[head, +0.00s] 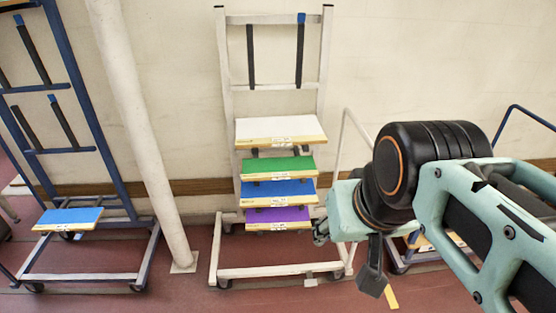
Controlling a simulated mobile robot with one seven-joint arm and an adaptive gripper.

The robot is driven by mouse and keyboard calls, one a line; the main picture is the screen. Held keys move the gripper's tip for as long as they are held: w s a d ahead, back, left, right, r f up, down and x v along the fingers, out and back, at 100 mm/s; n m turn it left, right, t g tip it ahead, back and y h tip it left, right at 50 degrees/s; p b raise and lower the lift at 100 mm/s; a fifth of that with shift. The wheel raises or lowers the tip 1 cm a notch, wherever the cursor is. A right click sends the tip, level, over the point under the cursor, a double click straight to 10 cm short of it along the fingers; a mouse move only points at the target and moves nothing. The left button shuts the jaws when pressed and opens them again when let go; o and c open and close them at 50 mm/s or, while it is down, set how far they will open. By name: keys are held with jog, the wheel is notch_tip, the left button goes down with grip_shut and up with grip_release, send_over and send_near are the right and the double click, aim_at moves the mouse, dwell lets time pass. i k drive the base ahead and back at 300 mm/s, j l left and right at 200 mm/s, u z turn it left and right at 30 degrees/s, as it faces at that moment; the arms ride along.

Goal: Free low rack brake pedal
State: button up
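A white wheeled rack (228,270) stands in the middle against the wall, bearing white, green, blue and purple boards on its lower arms. A small grey piece (311,282) shows at the right of its base; it may be a brake pedal, but it is too small to tell. My gripper (346,260) is at the right of this rack, pointing down with its fingers apart and nothing seen between them. It appears nearer to me than the rack and touches nothing I can make out. My arm hides part of the rack behind it at the right.
A blue rack (88,275) with one low blue board (68,218) stands at the left. A slanting pale pole (143,130) stands between the racks. Another dark blue frame (520,112) is partly hidden behind my arm. A yellow strip (391,296) lies on the red floor.

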aim_at(310, 281)
jog(key=z, duration=0.3)
jog(key=l+u, duration=0.3)
jog(key=l, duration=0.35)
jog(key=i+j+z, duration=0.1)
jog(key=j, duration=0.25)
jog(key=i+j+z, duration=0.15)
jog(key=j, duration=0.25)
jog(key=i+j+z, duration=0.1)
jog(key=i+j, duration=0.15)
jog(key=i+j+z, duration=0.15)
jog(key=j, duration=0.35)
